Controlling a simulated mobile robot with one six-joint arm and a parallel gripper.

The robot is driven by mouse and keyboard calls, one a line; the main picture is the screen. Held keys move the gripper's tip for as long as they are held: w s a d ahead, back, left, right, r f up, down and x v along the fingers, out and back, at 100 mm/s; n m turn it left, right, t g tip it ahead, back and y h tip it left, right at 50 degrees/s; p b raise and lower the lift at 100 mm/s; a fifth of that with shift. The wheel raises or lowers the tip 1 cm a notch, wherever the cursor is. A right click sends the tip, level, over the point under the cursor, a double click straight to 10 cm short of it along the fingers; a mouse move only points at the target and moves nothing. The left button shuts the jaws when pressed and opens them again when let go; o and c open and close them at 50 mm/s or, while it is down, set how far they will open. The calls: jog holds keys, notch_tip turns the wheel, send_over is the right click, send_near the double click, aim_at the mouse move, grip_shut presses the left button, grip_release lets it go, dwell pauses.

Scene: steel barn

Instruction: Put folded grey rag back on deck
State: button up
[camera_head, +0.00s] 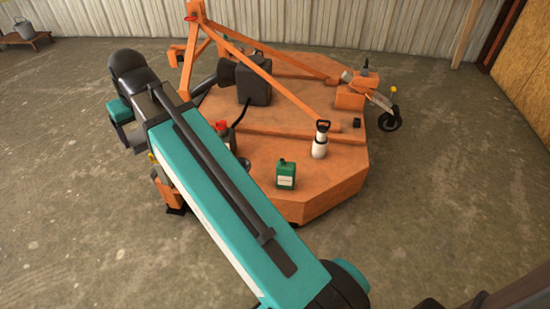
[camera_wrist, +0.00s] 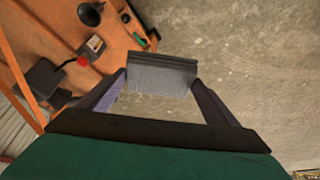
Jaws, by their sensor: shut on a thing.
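In the wrist view my gripper (camera_wrist: 161,84) is shut on the folded grey rag (camera_wrist: 161,74), which spans between its two fingertips. The rag is held in the air, with concrete floor behind it and the deck's edge close by to its left. The orange deck (camera_wrist: 105,50) fills the upper left of that view. In the head view the deck (camera_head: 330,183) is a wide orange mower platform beyond my arm. My gripper and the rag are hidden behind my arm in the head view.
A caster wheel (camera_head: 389,121) sticks out at right. The deck's front right is bare.

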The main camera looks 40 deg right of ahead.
jog(key=shift+s+r+p, duration=0.2)
jog(key=shift+r+p, duration=2.05)
jog(key=shift+p, duration=0.35)
jog(key=shift+a, duration=0.1)
